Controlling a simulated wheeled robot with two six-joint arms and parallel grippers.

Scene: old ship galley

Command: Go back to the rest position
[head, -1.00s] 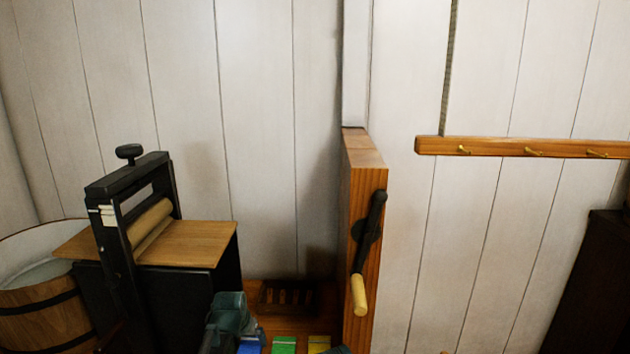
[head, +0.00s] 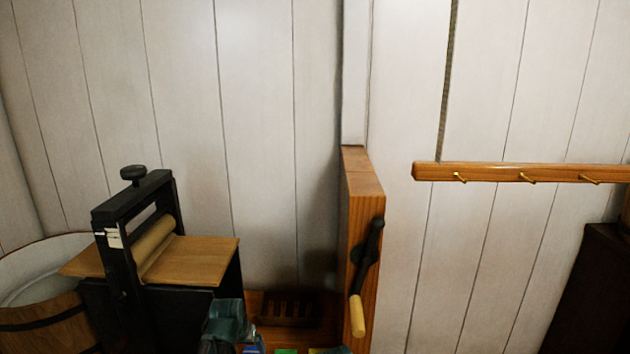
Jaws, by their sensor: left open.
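My left gripper (head: 226,326) shows at the bottom edge, left of the middle, as a dark teal shape. Its jaws are open and I see nothing held in them. Its lower part is cut off by the frame. My right gripper cannot be made out in this view.
A black press with a wooden roller (head: 152,242) and board stands at left beside a wooden tub (head: 42,324). A slotted wooden rack (head: 287,308) lies behind my gripper. Blue, green and yellowish items peek in at the bottom edge. A wooden post with a crank (head: 367,255) stands right of them. A hook rail (head: 500,172) crosses the wall.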

